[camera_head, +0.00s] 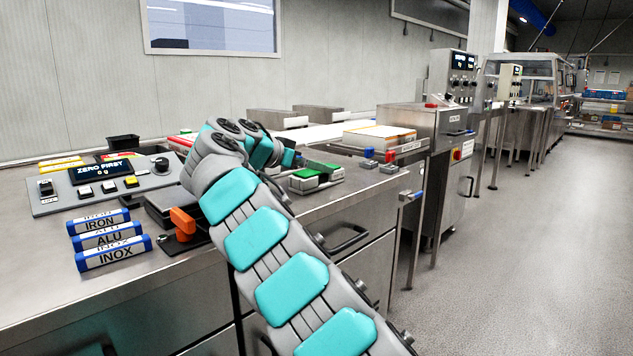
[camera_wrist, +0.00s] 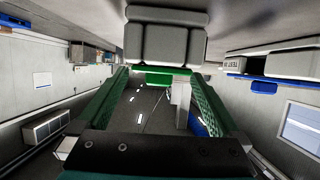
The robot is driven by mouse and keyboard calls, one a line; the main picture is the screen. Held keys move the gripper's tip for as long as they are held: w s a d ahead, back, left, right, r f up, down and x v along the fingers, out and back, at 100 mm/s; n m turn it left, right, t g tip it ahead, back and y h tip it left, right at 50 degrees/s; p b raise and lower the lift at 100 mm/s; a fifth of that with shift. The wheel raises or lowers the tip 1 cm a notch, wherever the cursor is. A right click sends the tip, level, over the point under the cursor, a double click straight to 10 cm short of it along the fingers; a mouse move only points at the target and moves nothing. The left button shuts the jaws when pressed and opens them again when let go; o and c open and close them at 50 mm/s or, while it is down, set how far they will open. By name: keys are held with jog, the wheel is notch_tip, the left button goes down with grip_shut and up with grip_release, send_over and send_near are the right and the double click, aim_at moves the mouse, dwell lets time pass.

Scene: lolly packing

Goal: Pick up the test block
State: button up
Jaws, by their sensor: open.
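A block with a green top (camera_head: 308,173) and a grey base stands on the steel bench near its right edge. I take it for the test block, though no label on it is readable. In the wrist view its green strip (camera_wrist: 165,78) shows beyond my fingertips, with its grooved grey base (camera_wrist: 165,38) above it in this upside-down picture. My gripper (camera_head: 290,158) is just left of and behind the block in the head view. Its two green-lined fingers (camera_wrist: 160,85) are apart, with nothing held. Whether the fingertips touch the block cannot be told.
Rods marked IRON, ALU and INOX (camera_head: 108,238) lie at the front left of the bench. A control panel (camera_head: 100,182) reading ZERO FIRST and an orange switch (camera_head: 183,222) are near my arm. A steel machine (camera_head: 425,125) stands at the right, with open floor (camera_head: 520,250) beyond.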

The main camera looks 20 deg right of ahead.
jog(key=x, duration=0.5)
jog(key=shift+d+r+p, duration=0.15)
jog(key=shift+p, duration=0.15)
grip_shut()
dwell(0.5)
